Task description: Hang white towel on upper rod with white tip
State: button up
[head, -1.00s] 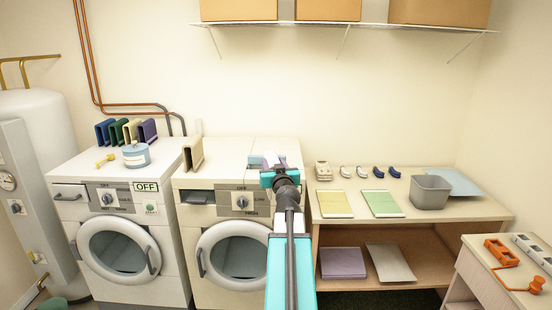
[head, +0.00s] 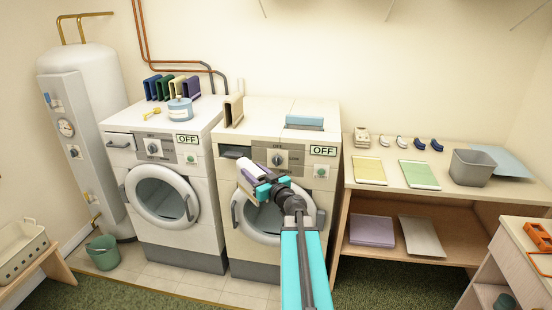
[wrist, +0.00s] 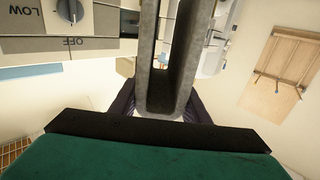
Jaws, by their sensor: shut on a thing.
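My gripper (head: 262,187) is shut on a pale, folded, U-shaped towel (head: 252,165), which looks like the white towel. It holds it in the air in front of the right-hand washer's door, pointing left. In the wrist view the towel (wrist: 171,92) looks grey in shadow, with its closed fold between the dark fingers of my gripper (wrist: 165,112) and its two sides running away from me. No rod with a white tip can be made out in either view.
Two washers, left (head: 170,150) and right (head: 275,160), stand side by side. A cream folded piece (head: 233,110) and a blue-grey block (head: 305,122) are on the right one. A table (head: 450,190) stands to the right. A green bucket (head: 103,252) and a bench (head: 52,262) are at left.

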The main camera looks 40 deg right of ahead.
jog(key=w+a+f+n+y, duration=0.1)
jog(key=a+f+n+y, duration=0.15)
jog(key=a, duration=0.55)
jog(key=w+a+f+n+g+y+b, duration=0.1)
jog(key=a+f+n+y, duration=0.1)
jog(key=a+y, duration=0.35)
jog(key=w+a+f+n+y, duration=0.2)
jog(key=a, duration=0.7)
jog(key=s+a+f+n+g+y+b, duration=0.1)
jog(key=s+a+n+g+y, duration=0.1)
jog(key=a, duration=0.8)
jog(key=s+a+f+n+g+y, duration=0.1)
jog(key=s+a+n+g+y, duration=0.2)
jog(key=a, duration=0.7)
jog(key=shift+f+n+g+y+b, duration=0.15)
jog(key=shift+n+g+y+b, duration=0.35)
jog(key=shift+y, duration=0.7)
jog(key=shift+s, duration=0.2)
